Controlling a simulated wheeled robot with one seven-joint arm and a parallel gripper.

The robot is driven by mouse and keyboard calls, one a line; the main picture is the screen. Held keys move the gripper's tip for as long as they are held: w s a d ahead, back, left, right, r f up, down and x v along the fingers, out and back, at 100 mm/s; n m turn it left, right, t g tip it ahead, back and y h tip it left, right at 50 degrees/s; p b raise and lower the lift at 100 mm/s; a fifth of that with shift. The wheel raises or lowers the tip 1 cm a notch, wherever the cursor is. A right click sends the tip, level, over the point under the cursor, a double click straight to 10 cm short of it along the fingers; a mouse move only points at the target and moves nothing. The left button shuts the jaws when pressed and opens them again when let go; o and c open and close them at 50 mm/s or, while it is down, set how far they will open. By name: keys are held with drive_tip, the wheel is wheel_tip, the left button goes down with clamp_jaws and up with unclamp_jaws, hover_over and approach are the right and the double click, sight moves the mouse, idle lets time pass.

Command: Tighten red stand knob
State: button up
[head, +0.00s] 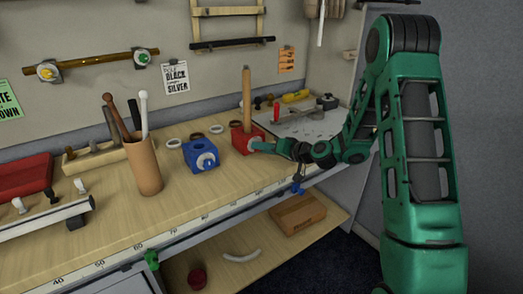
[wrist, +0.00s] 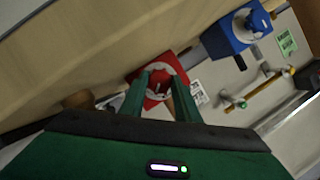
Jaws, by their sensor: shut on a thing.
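The red stand (head: 238,136) sits on the wooden bench in the head view, with an upright wooden rod (head: 246,95) in it. My gripper (head: 258,146) reaches in from the right at its front face. The red stand also shows in the wrist view (wrist: 138,75), with a pale round disc and the red knob (wrist: 161,86) at its front. My gripper's two green fingers (wrist: 164,84) lie on either side of the knob and are shut on it. The fingers hide part of the knob and stand.
A blue stand (head: 200,153) with a pale dial is left of the red one. A tan cup of tools (head: 144,168) stands further left. A grey plate with tools (head: 310,122) lies to the right. A lower shelf (head: 265,235) holds a wooden block (head: 299,214).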

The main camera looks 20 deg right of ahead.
drive_tip(key=shift+d, duration=0.15)
idle(0.4)
drive_tip(key=o, duration=1)
drive_tip(key=shift+o, duration=0.2)
drive_tip(key=v, duration=1)
drive_tip(key=shift+s+d+r, duration=0.1)
drive_tip(key=shift+s+d, duration=0.1)
